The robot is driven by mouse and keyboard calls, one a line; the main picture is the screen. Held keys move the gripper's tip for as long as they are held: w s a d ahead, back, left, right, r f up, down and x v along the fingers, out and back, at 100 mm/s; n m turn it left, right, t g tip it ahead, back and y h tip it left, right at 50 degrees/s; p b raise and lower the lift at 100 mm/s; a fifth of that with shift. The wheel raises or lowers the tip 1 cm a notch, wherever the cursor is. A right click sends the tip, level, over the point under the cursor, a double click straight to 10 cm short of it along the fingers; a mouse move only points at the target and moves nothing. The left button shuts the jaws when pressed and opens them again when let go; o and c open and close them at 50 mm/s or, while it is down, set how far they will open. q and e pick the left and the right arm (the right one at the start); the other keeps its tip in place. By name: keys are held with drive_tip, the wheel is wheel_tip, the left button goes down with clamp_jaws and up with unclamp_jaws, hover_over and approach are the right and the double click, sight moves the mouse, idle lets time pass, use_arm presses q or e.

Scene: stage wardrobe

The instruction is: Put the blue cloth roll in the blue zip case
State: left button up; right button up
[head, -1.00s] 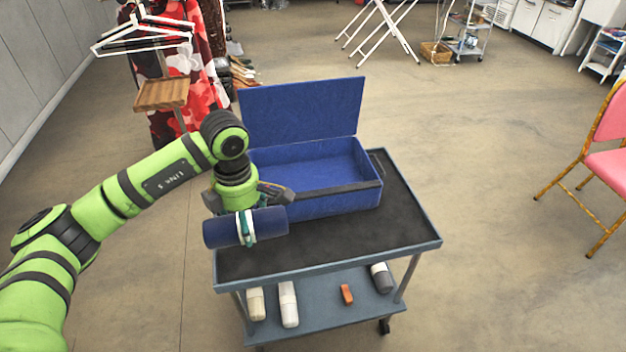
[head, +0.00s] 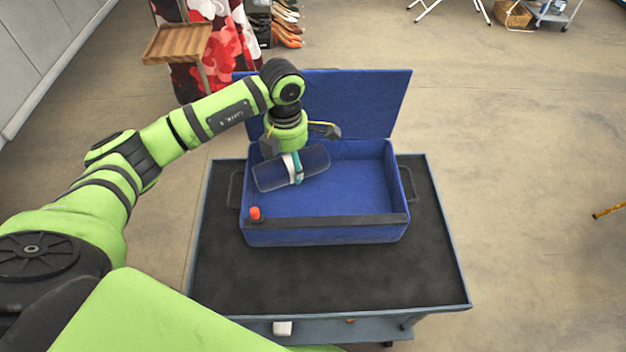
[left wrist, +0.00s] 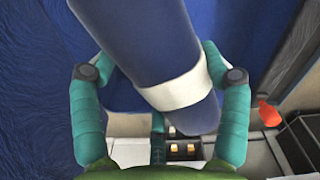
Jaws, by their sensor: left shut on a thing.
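The blue cloth roll (head: 273,174), dark blue with a white band, is in my left gripper (head: 295,168). In the left wrist view the roll (left wrist: 146,50) lies between the two teal fingers (left wrist: 160,88). The blue zip case (head: 330,234) stands on the cart with its lid (head: 360,100) raised at the back. In the head view the held roll is over the left part of the open case, slightly tilted. I cannot tell how far it is above the case floor. My right gripper is not in view.
The case rests on a cart with a black top (head: 320,278). A small red-orange object (head: 255,213) is at the case's front left corner. A wooden tray stand (head: 176,43) and hanging red patterned clothes (head: 215,75) are behind. The cart's front top is clear.

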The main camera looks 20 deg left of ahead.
sight(292, 192)
use_arm(q)
drive_tip(key=f, duration=0.4)
drive_tip(key=shift+s+p, duration=0.25)
drive_tip(key=shift+p, duration=0.05)
drive_tip(key=shift+f, duration=0.6)
wheel_tip(292, 192, down, 3)
drive_tip(key=shift+w+r+p, duration=0.1)
drive_tip(key=shift+p, duration=0.2)
drive_tip(key=o, duration=1)
drive_tip(key=shift+o, duration=1)
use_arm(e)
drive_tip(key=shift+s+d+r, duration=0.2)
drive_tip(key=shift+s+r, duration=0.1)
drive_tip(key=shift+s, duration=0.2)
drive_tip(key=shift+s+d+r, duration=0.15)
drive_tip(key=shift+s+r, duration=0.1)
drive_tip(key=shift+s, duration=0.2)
